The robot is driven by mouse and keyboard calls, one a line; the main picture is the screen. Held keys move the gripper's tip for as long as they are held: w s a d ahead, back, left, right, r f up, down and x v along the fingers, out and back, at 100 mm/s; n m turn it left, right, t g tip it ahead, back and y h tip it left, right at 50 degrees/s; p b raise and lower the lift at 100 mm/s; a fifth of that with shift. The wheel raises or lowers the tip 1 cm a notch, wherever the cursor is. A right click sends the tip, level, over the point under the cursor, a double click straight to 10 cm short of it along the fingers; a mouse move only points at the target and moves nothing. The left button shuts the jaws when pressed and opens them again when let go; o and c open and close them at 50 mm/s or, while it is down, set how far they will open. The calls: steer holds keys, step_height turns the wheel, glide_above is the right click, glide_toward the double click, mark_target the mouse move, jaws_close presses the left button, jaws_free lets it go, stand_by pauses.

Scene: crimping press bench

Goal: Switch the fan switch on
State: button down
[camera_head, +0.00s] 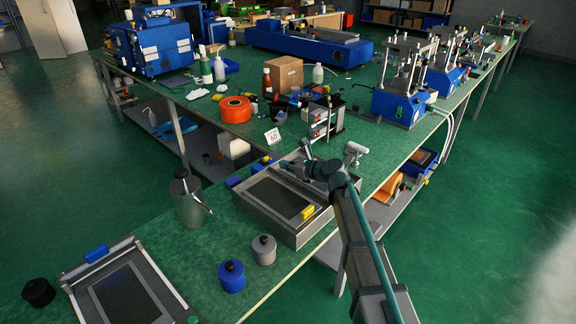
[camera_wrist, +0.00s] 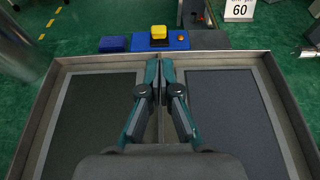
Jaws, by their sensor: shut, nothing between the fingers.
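No part carries a readable fan label, so I cannot tell for sure which is the fan switch. A blue box with a yellow button (camera_wrist: 158,33) stands just beyond the far rim of a grey tray (camera_wrist: 90,58); in the head view the button (camera_head: 266,160) shows behind the tray (camera_head: 316,232). My gripper (camera_wrist: 160,62) is over the middle of the tray, its fingertips together and empty, pointing towards the button with a gap between. In the head view my gripper (camera_head: 286,164) is near the tray's far edge, right of the button.
Blue blocks (camera_wrist: 113,44) stand beside the button box. A number 60 sign (camera_head: 272,136) and an upright metal fixture (camera_head: 326,118) stand behind. A metal can (camera_head: 190,200) is left of the tray; blue and grey bottles (camera_head: 232,277) stand in front. Green bench shows between them.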

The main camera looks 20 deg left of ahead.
mark_target(267, 160)
steer(key=x, duration=0.6)
steer(key=shift+w+a+f+p, duration=0.1)
steer(key=shift+w+a+p, duration=0.05)
steer(key=shift+a+p, duration=0.2)
steer(key=shift+w+d+r+p, duration=0.1)
steer(key=shift+r+p, duration=0.15)
steer(key=shift+p, duration=0.45)
